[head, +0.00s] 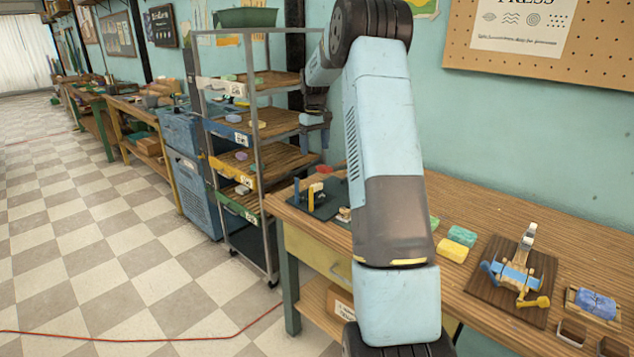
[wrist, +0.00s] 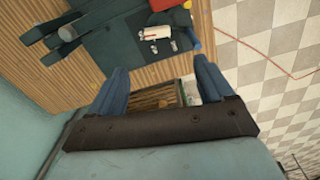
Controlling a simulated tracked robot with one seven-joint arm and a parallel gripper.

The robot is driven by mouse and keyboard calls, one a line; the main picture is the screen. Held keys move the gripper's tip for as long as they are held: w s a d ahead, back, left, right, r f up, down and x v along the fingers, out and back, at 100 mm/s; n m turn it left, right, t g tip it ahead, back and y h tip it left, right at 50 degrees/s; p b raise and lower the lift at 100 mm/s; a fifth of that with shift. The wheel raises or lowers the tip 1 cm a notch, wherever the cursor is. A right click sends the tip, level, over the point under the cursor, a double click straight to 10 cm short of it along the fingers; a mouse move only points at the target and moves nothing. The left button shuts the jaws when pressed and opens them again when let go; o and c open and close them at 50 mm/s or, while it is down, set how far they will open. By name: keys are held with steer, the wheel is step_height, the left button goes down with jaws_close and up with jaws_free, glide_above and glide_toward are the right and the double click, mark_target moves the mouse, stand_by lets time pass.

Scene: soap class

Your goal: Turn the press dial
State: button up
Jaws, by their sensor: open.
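A small press (head: 516,272) with light wood, blue parts and a pale upright lever stands on a dark wooden board (head: 480,290) at the right of the workbench. It has a blue knob at the left and a yellow handle (head: 532,303) at the front right. I cannot tell which part is the dial. My gripper's two blue fingers are spread and empty in the wrist view (wrist: 162,72). The press is not recognisable in the wrist view.
A dark mat (head: 328,206) with blue and yellow upright pieces lies at the bench's left end. Green and yellow soaps (head: 453,251) lie left of the press, a blue soap (head: 596,303) in a mould to its right. A metal rack (head: 258,160) stands beyond the bench.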

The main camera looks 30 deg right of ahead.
mark_target(316, 184)
steer(key=f, duration=1.4)
steer(key=shift+w+d+f, duration=0.2)
steer(key=shift+d, duration=0.05)
steer(key=shift+c, duration=0.4)
steer(key=shift+d, duration=0.1)
steer(key=c, duration=1.4)
steer(key=shift+a, duration=0.2)
jaws_close()
